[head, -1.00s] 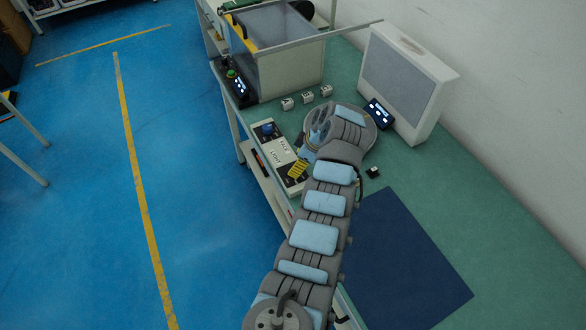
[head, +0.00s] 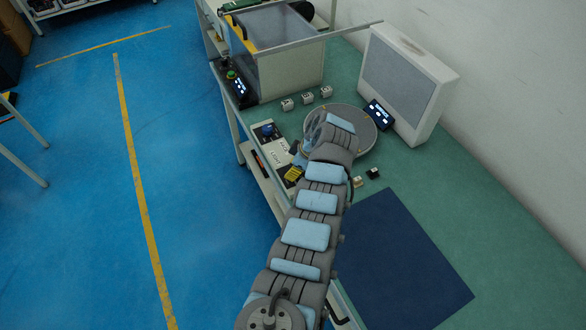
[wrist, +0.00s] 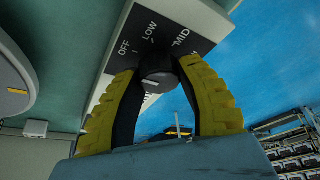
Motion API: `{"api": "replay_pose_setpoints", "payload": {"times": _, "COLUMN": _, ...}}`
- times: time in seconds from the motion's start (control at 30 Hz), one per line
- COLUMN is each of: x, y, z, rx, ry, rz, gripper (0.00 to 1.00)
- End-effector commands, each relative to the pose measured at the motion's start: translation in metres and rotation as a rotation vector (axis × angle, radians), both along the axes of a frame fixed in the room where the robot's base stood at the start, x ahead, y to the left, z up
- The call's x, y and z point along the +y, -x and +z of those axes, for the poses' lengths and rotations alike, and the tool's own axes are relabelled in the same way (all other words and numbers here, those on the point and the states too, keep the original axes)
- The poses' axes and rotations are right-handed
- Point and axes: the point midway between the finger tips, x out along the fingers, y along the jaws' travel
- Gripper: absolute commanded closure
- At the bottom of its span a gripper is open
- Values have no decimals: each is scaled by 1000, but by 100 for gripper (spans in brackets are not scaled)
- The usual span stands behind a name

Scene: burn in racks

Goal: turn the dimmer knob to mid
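The dimmer knob (wrist: 157,74) is a round dark knob with a pale mark on it, in the wrist view. It stands on a black label plate (wrist: 135,35) reading OFF, LOW and MID. I cannot tell for sure which label the mark points at. The yellow fingers of my gripper (wrist: 157,72) stand on either side of the knob, tips very close to it; whether they press on it is unclear. In the head view my gripper (head: 294,167) is over the near end of the white control panel (head: 281,151); my arm and gripper hide the dimmer there.
A blue knob (head: 268,130) sits at the panel's far end. A round grey plate (head: 365,128) lies right of my wrist, beside a small display (head: 380,114). Several small white blocks (head: 307,97) stand behind. A dark blue mat (head: 405,265) lies clear at the front.

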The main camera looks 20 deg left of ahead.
Motion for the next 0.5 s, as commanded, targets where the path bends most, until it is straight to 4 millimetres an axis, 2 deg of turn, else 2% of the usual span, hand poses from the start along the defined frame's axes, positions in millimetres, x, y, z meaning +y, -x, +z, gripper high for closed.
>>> {"api": "replay_pose_setpoints", "payload": {"times": 0.5, "x": 0, "y": 1, "z": -1, "rx": 1, "ry": 1, "rz": -44, "gripper": 99}}
